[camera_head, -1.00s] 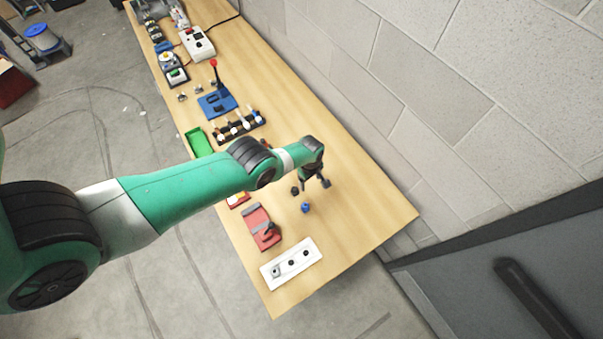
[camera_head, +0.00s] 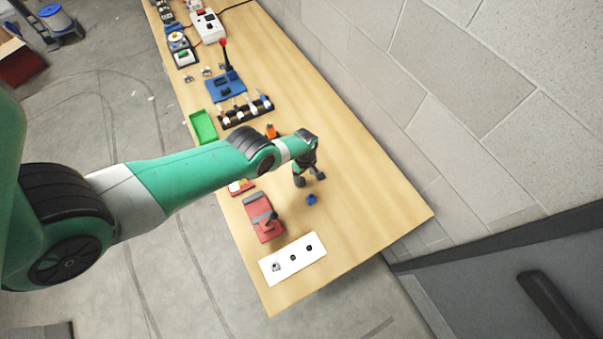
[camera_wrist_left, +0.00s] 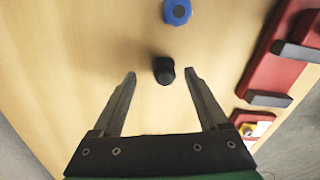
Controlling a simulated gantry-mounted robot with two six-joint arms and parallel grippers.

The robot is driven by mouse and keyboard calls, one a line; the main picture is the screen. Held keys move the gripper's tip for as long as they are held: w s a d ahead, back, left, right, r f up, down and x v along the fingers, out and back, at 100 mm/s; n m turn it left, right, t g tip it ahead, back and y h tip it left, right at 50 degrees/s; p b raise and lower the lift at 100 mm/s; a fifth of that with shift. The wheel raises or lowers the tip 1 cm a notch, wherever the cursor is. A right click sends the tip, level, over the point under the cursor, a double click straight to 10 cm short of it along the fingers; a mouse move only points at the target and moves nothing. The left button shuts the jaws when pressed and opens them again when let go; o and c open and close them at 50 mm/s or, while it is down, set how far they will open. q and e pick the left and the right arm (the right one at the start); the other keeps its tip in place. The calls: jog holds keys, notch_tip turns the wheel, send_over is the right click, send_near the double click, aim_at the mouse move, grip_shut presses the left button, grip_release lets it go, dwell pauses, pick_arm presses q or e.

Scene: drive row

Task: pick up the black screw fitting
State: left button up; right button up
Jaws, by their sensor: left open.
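The black screw fitting (camera_wrist_left: 164,70) stands on the wooden bench in the left wrist view. It appears between the two fingertips of my left gripper (camera_wrist_left: 159,74), with bare wood visible on both sides of it. The gripper is open and empty; I cannot tell how far its tips are above the bench. In the head view the left gripper (camera_head: 309,179) is over the bench near the blue fitting (camera_head: 311,199), and the black fitting cannot be told apart from the dark fingers. The blue fitting also shows at the top of the wrist view (camera_wrist_left: 177,11). My right gripper is not in view.
A red clamp-like device (camera_head: 264,218) and a white plate (camera_head: 293,259) with small fittings are near the bench's near end. A green tray (camera_head: 203,126) and a blue lever device (camera_head: 226,86) are farther back. Bare wood lies right of the gripper, toward the block wall.

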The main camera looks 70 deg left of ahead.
aim_at(301, 179)
pick_arm(q)
jog(key=f+b, duration=0.2)
jog(key=f, duration=0.1)
jog(key=s+f+b, duration=0.1)
jog(key=shift+a+f, duration=0.2)
jog(key=shift+f, duration=0.2)
jog(key=shift+r, duration=0.15)
jog(key=shift+c, duration=0.2)
grip_shut()
